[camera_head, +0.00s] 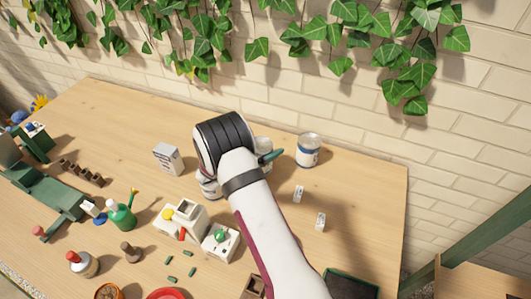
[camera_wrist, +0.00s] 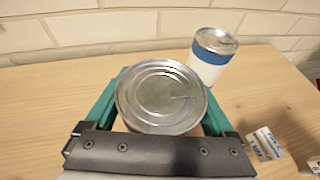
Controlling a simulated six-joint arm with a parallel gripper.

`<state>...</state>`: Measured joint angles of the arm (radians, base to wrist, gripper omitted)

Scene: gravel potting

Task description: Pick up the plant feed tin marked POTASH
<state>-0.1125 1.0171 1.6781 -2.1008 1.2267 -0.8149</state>
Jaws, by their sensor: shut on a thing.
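My gripper (camera_wrist: 163,92) is shut on a round tin (camera_wrist: 160,98). The wrist view shows the tin's bare metal lid from above, between the two teal fingers. Its label is hidden, so I cannot read whether it says POTASH. I cannot tell whether it touches the table. In the head view my arm covers most of the held tin, and one teal finger (camera_head: 272,156) shows at its right. A second tin (camera_head: 308,150), white with a blue band and metal lid, stands upright on the table to the right. It also shows in the wrist view (camera_wrist: 211,57), apart from my gripper.
Two small white tags (camera_head: 298,194) lie right of my arm. A grey-white box (camera_head: 168,158) stands to the left. A white device with coloured knobs (camera_head: 182,218), a green bottle (camera_head: 121,215) and a green bench tool (camera_head: 50,200) are further left. The brick wall is behind.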

